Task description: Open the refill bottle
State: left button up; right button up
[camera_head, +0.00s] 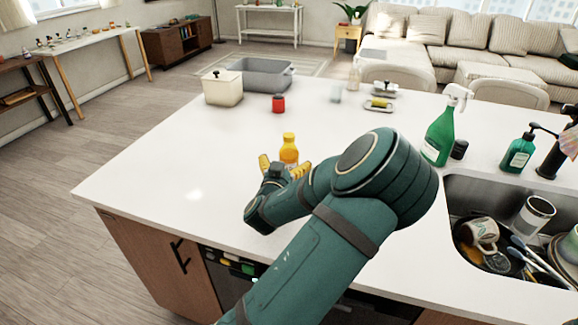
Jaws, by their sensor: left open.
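A small orange bottle with an orange cap (289,137) stands upright on the white island top; it looks like the refill bottle (289,153). My left gripper (282,167) is at the bottle's near side. Its yellow-tipped fingers are open, one to the left of the bottle and one to the right. The bottle's lower part is hidden behind the gripper, so I cannot tell whether the fingers touch it. My right gripper is not in view.
A green spray bottle (440,135), a black cap-like object (459,149) and a green pump bottle (519,153) stand near the sink (455,190), which holds dishes. A red jar (278,103), cream canister (222,88) and grey tub (262,74) stand farther back. The left counter (170,170) is clear.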

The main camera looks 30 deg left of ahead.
pick_arm(q)
jog(key=shift+x, duration=2.75)
jog(key=c, duration=1.6)
